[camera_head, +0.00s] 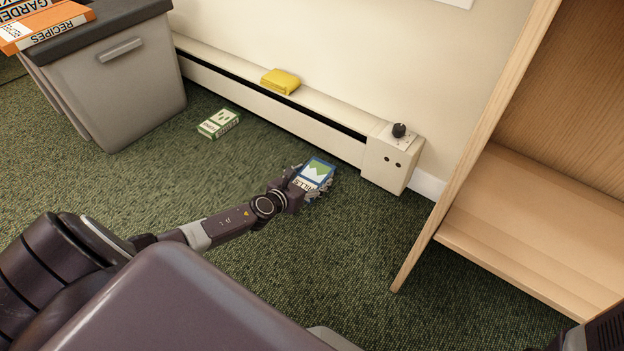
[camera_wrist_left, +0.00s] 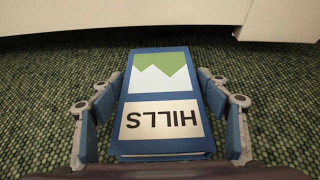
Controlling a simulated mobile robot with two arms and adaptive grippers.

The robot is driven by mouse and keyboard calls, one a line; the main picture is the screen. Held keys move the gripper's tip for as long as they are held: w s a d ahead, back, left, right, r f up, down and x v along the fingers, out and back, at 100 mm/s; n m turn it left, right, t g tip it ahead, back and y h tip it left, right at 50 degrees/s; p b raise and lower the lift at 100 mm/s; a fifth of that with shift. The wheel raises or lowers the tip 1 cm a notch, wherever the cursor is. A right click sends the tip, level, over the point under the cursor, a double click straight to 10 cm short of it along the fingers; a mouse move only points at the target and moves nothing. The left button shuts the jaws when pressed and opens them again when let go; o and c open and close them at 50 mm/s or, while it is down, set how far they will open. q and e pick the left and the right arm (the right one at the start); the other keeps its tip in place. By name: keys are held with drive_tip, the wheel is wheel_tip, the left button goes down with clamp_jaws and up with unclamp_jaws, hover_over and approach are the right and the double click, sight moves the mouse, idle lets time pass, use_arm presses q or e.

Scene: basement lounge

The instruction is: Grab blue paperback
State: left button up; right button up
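The blue paperback (camera_head: 316,172) lies face up over the green carpet near the heater. Its cover has a green and white hill picture and the word HILLS, upside down in the left wrist view (camera_wrist_left: 158,88). My left gripper (camera_head: 308,184) is at the paperback, with its fingers on both sides of it. In the left wrist view the gripper (camera_wrist_left: 160,85) has its fingertips bent inward, very close to the long edges. Whether they touch or press is unclear. My right gripper does not show.
A long cream baseboard heater (camera_head: 391,163) runs along the wall, with a yellow object (camera_head: 281,81) on top. A green and white book (camera_head: 219,123) lies on the carpet. A grey bin (camera_head: 135,85) with orange books (camera_head: 45,22) stands left, a wooden shelf (camera_head: 540,220) right.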

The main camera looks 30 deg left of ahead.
use_arm(q)
drive_tip(key=c, duration=0.7)
drive_tip(key=shift+c, duration=0.6)
drive_tip(key=shift+r, duration=0.1)
